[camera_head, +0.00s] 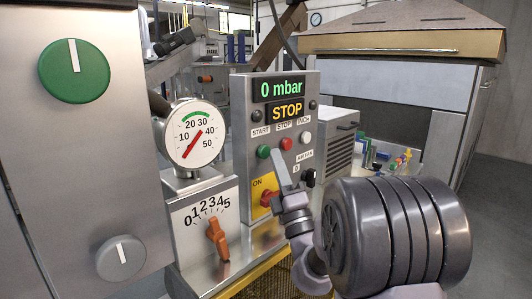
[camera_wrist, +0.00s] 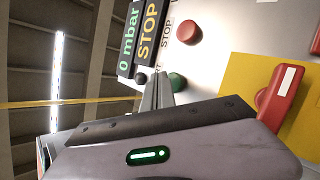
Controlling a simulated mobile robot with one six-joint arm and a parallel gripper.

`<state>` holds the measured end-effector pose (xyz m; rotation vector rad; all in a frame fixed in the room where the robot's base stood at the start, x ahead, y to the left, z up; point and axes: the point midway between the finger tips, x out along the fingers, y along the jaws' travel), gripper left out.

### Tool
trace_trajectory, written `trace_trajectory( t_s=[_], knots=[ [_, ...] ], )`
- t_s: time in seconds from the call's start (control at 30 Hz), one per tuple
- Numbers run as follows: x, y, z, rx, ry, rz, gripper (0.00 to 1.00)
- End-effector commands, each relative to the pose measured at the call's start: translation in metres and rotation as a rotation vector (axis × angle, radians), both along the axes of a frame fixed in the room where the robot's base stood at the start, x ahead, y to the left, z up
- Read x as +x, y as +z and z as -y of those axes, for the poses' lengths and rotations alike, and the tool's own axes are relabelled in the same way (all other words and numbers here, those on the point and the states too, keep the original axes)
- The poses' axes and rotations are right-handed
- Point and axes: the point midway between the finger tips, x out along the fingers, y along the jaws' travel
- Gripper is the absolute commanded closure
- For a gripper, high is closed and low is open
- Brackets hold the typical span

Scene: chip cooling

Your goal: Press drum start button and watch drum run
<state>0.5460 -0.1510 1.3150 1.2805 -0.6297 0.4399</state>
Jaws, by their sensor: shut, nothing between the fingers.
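The green start button (camera_head: 263,152) sits on a grey control panel (camera_head: 245,110), under the label START. It also shows in the wrist view (camera_wrist: 177,82). The panel's display (camera_head: 283,100) reads 0 mbar and STOP. My gripper (camera_head: 277,153) is shut and empty, its fingertips just right of the green button in the head view. In the wrist view the fingertips (camera_wrist: 162,76) are close beside the button; I cannot tell whether they touch. I cannot identify the drum in these views.
A red stop button (camera_head: 286,143) and a pale button (camera_head: 306,137) sit to the right of the green one. A red switch on a yellow plate (camera_head: 259,186) is below. A pressure gauge (camera_head: 192,134) and an orange dial knob (camera_head: 217,238) stand to the left.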

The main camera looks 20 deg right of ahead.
Motion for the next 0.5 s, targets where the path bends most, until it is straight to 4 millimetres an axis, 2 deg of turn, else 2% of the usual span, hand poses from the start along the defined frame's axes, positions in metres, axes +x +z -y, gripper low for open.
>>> trace_trajectory(
  t_s=[0.5],
  knots=[
    [0.0064,0.0004,-0.0023,0.0,0.0,0.0,1.0]
  ],
)
